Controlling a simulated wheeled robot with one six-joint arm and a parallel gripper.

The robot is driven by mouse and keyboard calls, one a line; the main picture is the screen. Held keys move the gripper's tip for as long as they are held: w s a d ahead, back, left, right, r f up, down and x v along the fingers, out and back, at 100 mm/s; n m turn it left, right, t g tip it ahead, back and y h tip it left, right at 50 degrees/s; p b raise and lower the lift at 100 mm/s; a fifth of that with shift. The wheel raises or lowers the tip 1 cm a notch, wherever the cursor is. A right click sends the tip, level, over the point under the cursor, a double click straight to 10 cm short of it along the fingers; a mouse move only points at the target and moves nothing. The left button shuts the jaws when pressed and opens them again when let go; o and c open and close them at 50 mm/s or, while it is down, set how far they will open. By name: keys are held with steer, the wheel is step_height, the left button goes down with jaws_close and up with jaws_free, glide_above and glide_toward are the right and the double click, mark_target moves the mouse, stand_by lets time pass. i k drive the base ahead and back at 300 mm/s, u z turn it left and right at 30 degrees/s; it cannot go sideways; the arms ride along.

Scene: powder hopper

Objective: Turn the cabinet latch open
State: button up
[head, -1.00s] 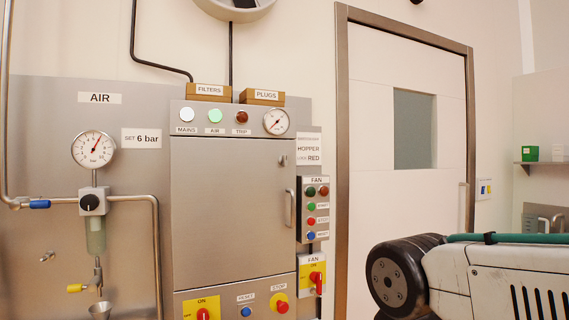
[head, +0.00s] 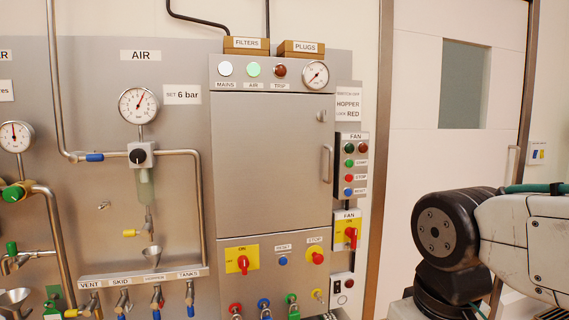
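The grey metal cabinet (head: 268,170) stands in the middle of the head view with its door closed. Its small latch (head: 321,116) sits near the door's upper right corner. The vertical door handle (head: 327,164) is below the latch on the right side. My arm shows at the right, in front of the white door, well apart from the cabinet. My gripper is outside the picture.
A FAN button box (head: 351,165) and a red-and-yellow FAN switch (head: 351,235) sit right of the cabinet. A red ON switch (head: 243,264) is below its door. Pipes and an AIR gauge (head: 138,105) are at left. Boxes (head: 302,48) stand on top.

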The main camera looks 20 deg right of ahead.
mark_target(322, 116)
steer(key=z, duration=1.25)
steer(key=i, duration=0.85)
steer(key=u, duration=1.4)
